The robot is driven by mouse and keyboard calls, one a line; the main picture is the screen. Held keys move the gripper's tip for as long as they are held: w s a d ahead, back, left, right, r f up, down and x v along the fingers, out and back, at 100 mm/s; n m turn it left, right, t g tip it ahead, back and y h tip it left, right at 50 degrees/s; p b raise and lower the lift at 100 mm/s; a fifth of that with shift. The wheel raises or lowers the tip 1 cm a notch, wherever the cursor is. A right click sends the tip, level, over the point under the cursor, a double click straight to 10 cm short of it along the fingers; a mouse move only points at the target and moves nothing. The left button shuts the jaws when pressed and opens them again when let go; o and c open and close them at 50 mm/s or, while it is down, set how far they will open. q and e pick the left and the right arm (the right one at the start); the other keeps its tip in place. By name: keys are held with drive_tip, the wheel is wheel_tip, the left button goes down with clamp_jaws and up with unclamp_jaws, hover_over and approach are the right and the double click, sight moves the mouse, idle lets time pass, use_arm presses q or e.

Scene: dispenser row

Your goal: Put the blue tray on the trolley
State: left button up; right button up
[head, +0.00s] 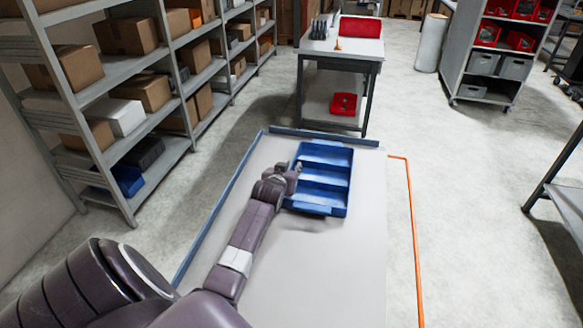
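The blue tray (323,181) is an open tray with cross dividers. It appears over the far right part of a flat pale grey top (325,265) with blue edging along its left and far sides. This top looks like the trolley, but its wheels and sides are hidden. I cannot tell whether the tray rests on it or is held just above it. My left gripper (294,172) is at the tray's left rim, seemingly touching it. Its fingers are small and partly hidden, so their opening is unclear. My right gripper is not in view.
Shelving with cardboard boxes (126,36) runs along the left. A bench (340,52) with a red bin (361,27) stands beyond the top. An orange line (413,235) runs along the right side. A rack with red and grey bins (484,63) stands at back right.

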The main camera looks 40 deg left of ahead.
use_arm(q)
drive_tip(key=b+v, duration=0.1)
drive_tip(key=v, duration=1.1)
drive_tip(key=shift+r, duration=0.1)
idle(0.6)
